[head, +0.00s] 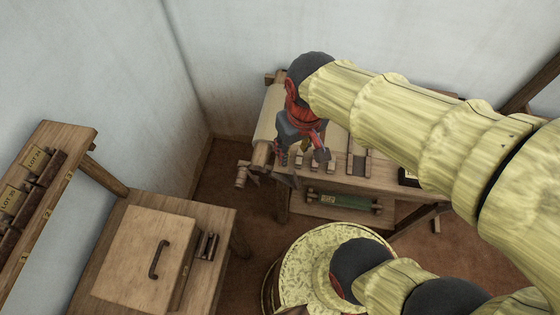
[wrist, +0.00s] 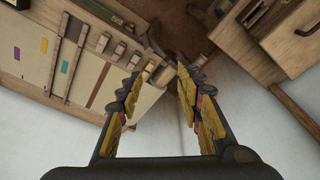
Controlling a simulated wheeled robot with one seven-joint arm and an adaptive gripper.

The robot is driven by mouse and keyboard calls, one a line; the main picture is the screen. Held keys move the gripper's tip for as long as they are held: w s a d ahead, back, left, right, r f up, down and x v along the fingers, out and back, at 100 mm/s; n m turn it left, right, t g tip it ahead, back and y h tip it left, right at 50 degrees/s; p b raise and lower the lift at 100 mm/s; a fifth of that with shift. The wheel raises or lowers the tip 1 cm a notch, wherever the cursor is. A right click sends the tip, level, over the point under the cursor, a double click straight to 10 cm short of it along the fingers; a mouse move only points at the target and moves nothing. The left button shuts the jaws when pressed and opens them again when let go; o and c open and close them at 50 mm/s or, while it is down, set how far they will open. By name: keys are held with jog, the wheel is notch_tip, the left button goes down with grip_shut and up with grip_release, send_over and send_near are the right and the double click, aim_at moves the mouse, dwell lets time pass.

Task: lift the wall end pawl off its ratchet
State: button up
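The loom's cloth-wound beam (head: 269,118) lies along the wall in the head view, with a wooden block-like part (head: 242,174) at its near end. I cannot clearly make out the pawl or its ratchet in either view. My gripper (head: 302,155) hangs over the loom, just right of the beam, and hides part of it. In the wrist view my gripper (wrist: 158,80) has its two fingers spread apart with nothing held between them. Small wooden end parts (wrist: 151,69) of the loom show beyond the fingertips, apart from them as far as I can tell.
A wooden table (head: 222,218) with a handled box (head: 135,255) stands at lower left, below a rack (head: 70,137) of labelled items. A green roller (head: 342,201) lies on the loom's lower shelf. Bare floor (head: 222,178) shows between loom and table.

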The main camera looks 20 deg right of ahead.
jog(key=w+a+f+n+g+p, duration=0.1)
jog(key=w+f, duration=0.1)
jog(key=w+a+f+g+p, duration=0.1)
jog(key=f, duration=0.1)
jog(key=w+a+f+n+g+h+p, duration=0.1)
jog(key=w+f, duration=0.1)
jog(key=f, duration=0.1)
jog(key=shift+w+n, duration=0.3)
jog(key=c, duration=0.6)
jog(key=w+f+n, duration=0.1)
jog(key=f, duration=0.2)
jog(key=w+a+f+n+g+p, duration=0.1)
jog(key=w+f, duration=0.1)
jog(key=w+f+n+h, duration=0.1)
jog(key=f, duration=0.2)
jog(key=shift+w+a+f+g+p, duration=0.15)
jog(key=shift+a+f+g+p, duration=0.15)
jog(key=shift+a+f+p, duration=0.1)
grip_shut()
jog(key=w+n, duration=0.2)
jog(key=w, duration=0.2)
jog(key=shift+w+a+f+n+t, duration=0.15)
jog(key=shift+w+f+n+t, duration=0.15)
jog(key=shift+f+n+t, duration=0.1)
